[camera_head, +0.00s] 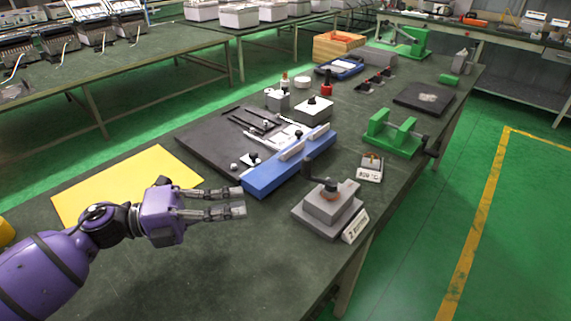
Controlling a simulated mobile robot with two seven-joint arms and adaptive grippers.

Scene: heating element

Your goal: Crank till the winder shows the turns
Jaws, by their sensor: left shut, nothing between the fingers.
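My left gripper (241,200) is over the near part of the dark table, left of the grey stepped block, with its fingers pointing right. It is shut and empty and touches none of the devices. A green device (392,133) with two uprights and a dark crank-like handle (432,150) at its right end stands near the table's right edge; it may be the winder. A grey stepped block (327,213) with a dark lever and brownish knob stands nearer, with a white label in front. I cannot read any turn count. My right gripper is not in view.
A blue bar-shaped fixture (270,177) lies along a black board (205,147). A yellow sheet (125,180) lies at the left. A small labelled unit (370,169) sits between the grey block and green device. Another green machine (405,41) stands far back.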

